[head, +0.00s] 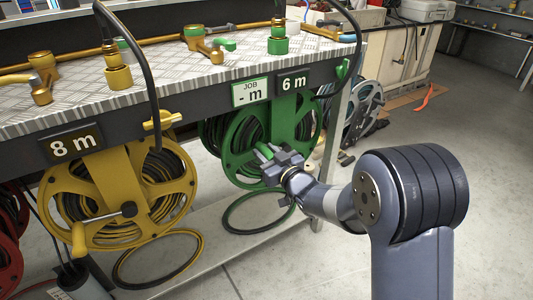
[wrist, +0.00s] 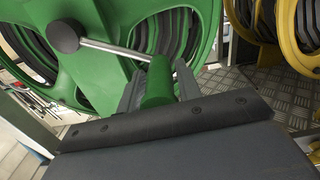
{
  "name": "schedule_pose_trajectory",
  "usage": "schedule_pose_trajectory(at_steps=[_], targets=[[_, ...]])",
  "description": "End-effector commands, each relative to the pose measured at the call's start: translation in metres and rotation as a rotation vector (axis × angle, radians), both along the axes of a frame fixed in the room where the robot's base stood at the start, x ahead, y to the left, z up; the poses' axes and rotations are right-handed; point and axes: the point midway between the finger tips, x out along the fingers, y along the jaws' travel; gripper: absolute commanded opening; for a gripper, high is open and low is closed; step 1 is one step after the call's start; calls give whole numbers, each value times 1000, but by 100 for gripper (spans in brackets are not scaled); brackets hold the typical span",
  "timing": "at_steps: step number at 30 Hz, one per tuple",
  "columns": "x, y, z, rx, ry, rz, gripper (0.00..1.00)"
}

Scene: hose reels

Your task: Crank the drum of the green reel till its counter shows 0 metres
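The green reel (head: 236,155) hangs under the bench. Its counter (head: 293,82) reads 6 m. In the wrist view the green drum (wrist: 95,70) fills the upper left, with a steel crank arm (wrist: 112,48) running from a dark hub knob (wrist: 65,36) to the green crank handle (wrist: 158,82). My gripper (head: 268,155) is at that handle, low on the reel's front. In the wrist view its two fingers lie close along both sides of the handle and appear shut on it. The handle's lower end is hidden behind the gripper body.
A yellow reel (head: 120,195) with counter 8 m (head: 73,144) hangs to the left, a red reel (head: 8,240) beyond it. A job sign (head: 250,92) reads "- m". A green hose loop (head: 240,222) lies below the green reel. Open floor (head: 490,130) lies right.

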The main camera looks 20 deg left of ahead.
Motion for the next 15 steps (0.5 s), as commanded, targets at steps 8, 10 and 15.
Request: schedule_pose_trajectory(at_steps=[8, 10, 15], targets=[[0, 0, 0, 0, 0, 0, 10], [0, 0, 0, 0, 0, 0, 4], [0, 0, 0, 0, 0, 0, 0]])
